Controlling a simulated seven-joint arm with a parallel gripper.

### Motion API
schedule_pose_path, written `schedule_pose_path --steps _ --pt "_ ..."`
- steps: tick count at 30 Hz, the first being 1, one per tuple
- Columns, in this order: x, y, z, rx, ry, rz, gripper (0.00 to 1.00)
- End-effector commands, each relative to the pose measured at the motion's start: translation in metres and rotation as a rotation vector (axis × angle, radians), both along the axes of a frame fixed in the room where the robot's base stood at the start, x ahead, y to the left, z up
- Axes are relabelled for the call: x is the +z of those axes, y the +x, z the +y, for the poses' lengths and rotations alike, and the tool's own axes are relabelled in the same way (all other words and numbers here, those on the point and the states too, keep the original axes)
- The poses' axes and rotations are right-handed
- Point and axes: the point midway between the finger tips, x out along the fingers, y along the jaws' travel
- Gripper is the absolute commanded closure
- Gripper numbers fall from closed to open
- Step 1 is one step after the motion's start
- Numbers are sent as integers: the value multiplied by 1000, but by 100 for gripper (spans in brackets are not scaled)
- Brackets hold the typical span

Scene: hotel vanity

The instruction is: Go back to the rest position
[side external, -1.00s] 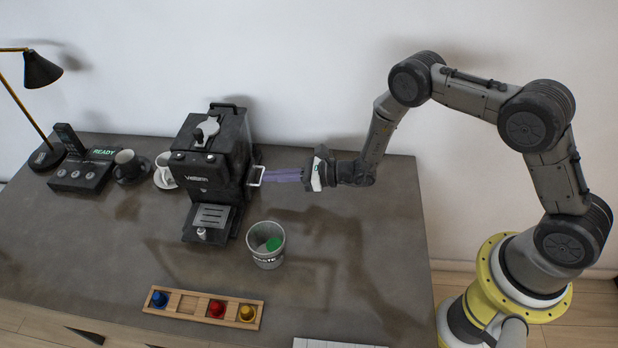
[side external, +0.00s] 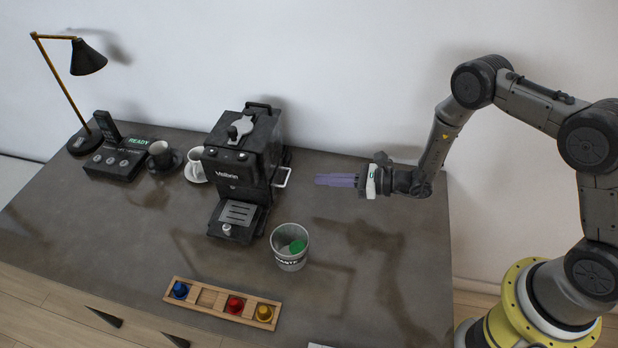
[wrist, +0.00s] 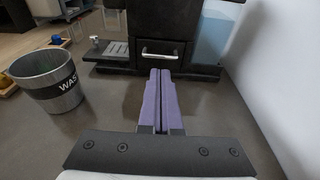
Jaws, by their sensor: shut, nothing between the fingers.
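My gripper (side external: 336,180) is shut and empty, its purple fingers pointing left above the dark counter. In the side view it is apart from the black coffee machine (side external: 232,172), to the right of its side handle (side external: 283,177). In the wrist view the closed fingers (wrist: 160,100) lie together, pointing at the machine's side and its metal handle (wrist: 160,52).
A waste bin (side external: 290,255) with a green item inside stands in front of the machine. A wooden tray (side external: 208,297) holds blue, red and yellow capsules. Cups (side external: 196,168), a control box (side external: 115,158) and a lamp (side external: 88,58) stand left. The counter right of the bin is clear.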

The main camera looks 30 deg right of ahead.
Motion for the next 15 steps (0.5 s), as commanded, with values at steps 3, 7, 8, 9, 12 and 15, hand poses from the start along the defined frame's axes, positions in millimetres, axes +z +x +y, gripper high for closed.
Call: schedule_pose_path --steps 3,7,8,9,12,15 --pt "5 -18 -20 -5 1 2 100" --pt "9 -33 -34 -5 1 2 100" --pt "10 -36 -37 -4 0 2 100" --pt "11 -39 -41 -3 0 0 100" --pt "12 -45 -46 -2 1 1 100" --pt "19 -46 -45 6 -1 -13 100"
